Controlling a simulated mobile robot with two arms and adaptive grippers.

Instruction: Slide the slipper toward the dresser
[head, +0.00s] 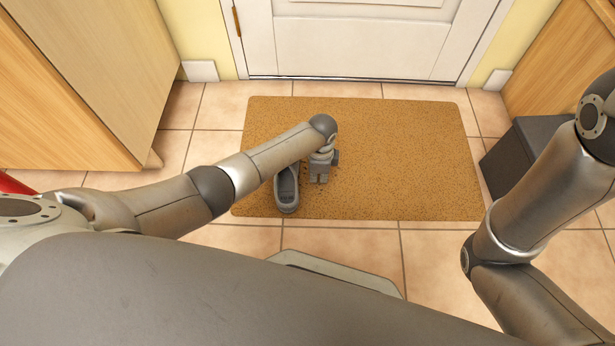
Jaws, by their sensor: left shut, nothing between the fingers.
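A grey slipper (287,190) lies on the tan doormat (410,160), near the mat's left front part, with its open side up. My left arm passes over its far end and hides part of it. My left gripper (319,180) points down just to the right of the slipper, shut and empty. I cannot tell whether it touches the slipper. Wooden furniture (100,60) stands at the left and another wooden piece (565,60) at the right; I cannot tell which is the dresser. My right gripper is out of view.
A white door (360,45) is behind the mat. A dark grey box (520,150) stands right of the mat. A red thing (14,185) shows at the left edge. The tiled floor (172,150) between the mat and the left furniture looks clear.

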